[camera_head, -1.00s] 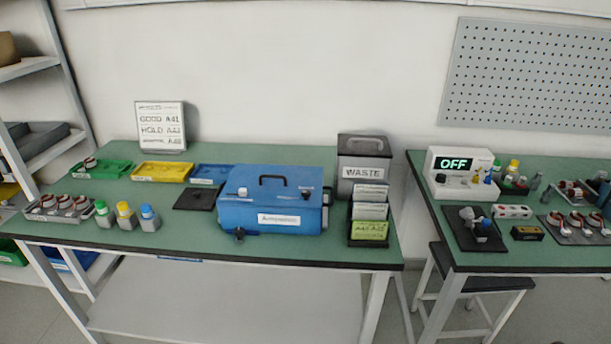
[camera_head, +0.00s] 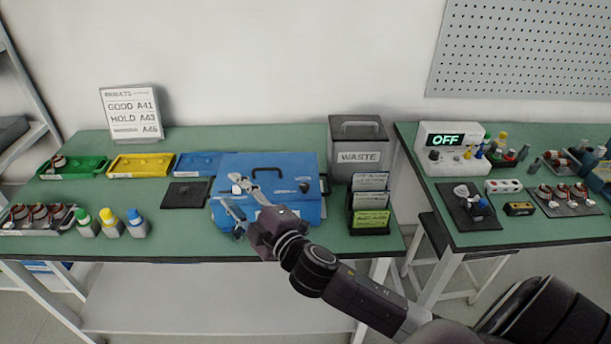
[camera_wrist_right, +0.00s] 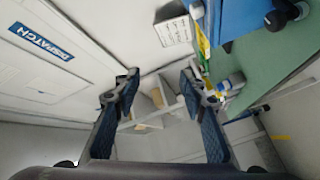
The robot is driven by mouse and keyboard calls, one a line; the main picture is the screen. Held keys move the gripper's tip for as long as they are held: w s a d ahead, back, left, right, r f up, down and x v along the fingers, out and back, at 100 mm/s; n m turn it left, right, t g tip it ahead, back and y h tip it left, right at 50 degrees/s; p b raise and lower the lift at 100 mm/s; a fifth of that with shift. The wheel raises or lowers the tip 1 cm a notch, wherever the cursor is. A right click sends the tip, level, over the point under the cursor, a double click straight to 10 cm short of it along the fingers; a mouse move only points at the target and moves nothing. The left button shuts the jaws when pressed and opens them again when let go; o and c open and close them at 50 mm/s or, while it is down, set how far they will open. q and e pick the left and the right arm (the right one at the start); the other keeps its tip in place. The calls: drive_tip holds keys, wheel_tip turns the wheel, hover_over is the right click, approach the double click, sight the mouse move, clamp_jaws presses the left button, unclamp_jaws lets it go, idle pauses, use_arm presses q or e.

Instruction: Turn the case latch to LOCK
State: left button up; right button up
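The blue case (camera_head: 309,211) stands on the green table with its lid down and a black handle on top. My right gripper (camera_head: 230,192) is in front of the case's left part, open and empty, and covers much of its front label. A small dark latch-like part (camera_head: 239,234) shows low on the case's left front, partly behind a finger; its setting is too small to read. In the right wrist view the two fingers (camera_wrist_right: 156,76) are wide apart with nothing between them. The blue case (camera_wrist_right: 240,16) and a dark knob (camera_wrist_right: 284,14) show at upper right. My left gripper is out of view.
A grey WASTE bin (camera_head: 345,170) and a card rack (camera_head: 352,222) stand right of the case. A black pad (camera_head: 186,194), coloured trays (camera_head: 140,174) and several capped bottles (camera_head: 111,226) lie to its left. A second table (camera_head: 420,180) stands to the right, beyond a gap.

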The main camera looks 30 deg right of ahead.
drive_tip(key=w+a+r+n+y, duration=0.2)
drive_tip(key=a+r+n+y, duration=0.3)
drive_tip(key=r+n+y, duration=0.3)
drive_tip(key=n+g+h, duration=0.8)
drive_tip(key=n+g, duration=0.6)
drive_tip(key=n, duration=0.7)
approach(305, 185)
drive_tip(key=p+x, duration=0.2)
drive_tip(key=x, duration=0.5)
drive_tip(key=shift+w+p, duration=0.1)
drive_tip(key=shift+p, duration=0.2)
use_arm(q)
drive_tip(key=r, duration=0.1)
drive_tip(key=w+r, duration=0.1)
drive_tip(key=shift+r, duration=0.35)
use_arm(e)
drive_tip(key=shift+w+f, duration=0.1)
drive_tip(key=shift+f, duration=0.4)
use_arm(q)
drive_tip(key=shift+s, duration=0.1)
use_arm(e)
drive_tip(key=shift+c, duration=0.7)
